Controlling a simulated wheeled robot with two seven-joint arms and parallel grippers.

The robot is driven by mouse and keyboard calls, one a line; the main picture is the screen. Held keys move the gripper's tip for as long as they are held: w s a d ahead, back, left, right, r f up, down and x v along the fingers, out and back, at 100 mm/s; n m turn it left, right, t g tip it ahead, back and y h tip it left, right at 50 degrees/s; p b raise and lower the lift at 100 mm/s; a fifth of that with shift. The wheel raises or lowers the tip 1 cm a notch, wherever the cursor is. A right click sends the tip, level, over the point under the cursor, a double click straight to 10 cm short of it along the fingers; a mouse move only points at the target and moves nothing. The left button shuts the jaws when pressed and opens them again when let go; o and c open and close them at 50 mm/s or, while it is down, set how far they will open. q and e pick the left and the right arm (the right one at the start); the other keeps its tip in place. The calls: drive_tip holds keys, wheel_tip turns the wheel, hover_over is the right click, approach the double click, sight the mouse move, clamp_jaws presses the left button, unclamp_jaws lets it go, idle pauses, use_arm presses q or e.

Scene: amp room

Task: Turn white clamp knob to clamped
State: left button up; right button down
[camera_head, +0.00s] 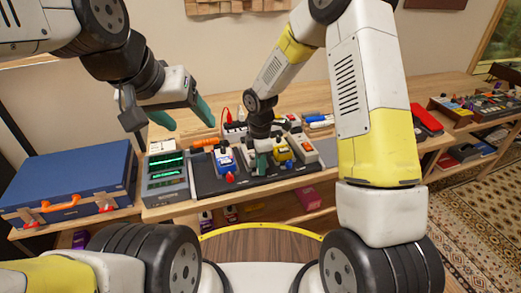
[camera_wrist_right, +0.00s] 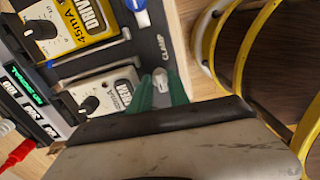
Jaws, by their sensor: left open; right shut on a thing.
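The white clamp knob (camera_wrist_right: 160,78) sits at the edge of the dark board (camera_wrist_right: 95,62), beside the printed word CLAMP. In the right wrist view the green fingers of my right gripper (camera_wrist_right: 161,92) are on either side of it and shut on it. In the head view my right gripper (camera_head: 262,163) is low over the board among the pedals, and the knob is hidden there. My left gripper (camera_head: 184,120) is open and empty, in the air above the back left of the bench.
A white pedal (camera_wrist_right: 105,92) and a yellow pedal (camera_wrist_right: 70,25) sit on the board. A blue pedal (camera_head: 225,160) stands left of my right gripper. A grey meter box (camera_head: 166,178) with green displays and a blue case (camera_head: 72,183) are further left.

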drive_tip(key=m, duration=0.4)
drive_tip(key=shift+m, duration=0.3)
drive_tip(key=m, duration=0.9)
drive_tip(key=shift+w, duration=0.1)
drive_tip(key=shift+m, duration=1.8)
drive_tip(key=shift+r, duration=0.1)
drive_tip(key=c, duration=1.5)
unclamp_jaws()
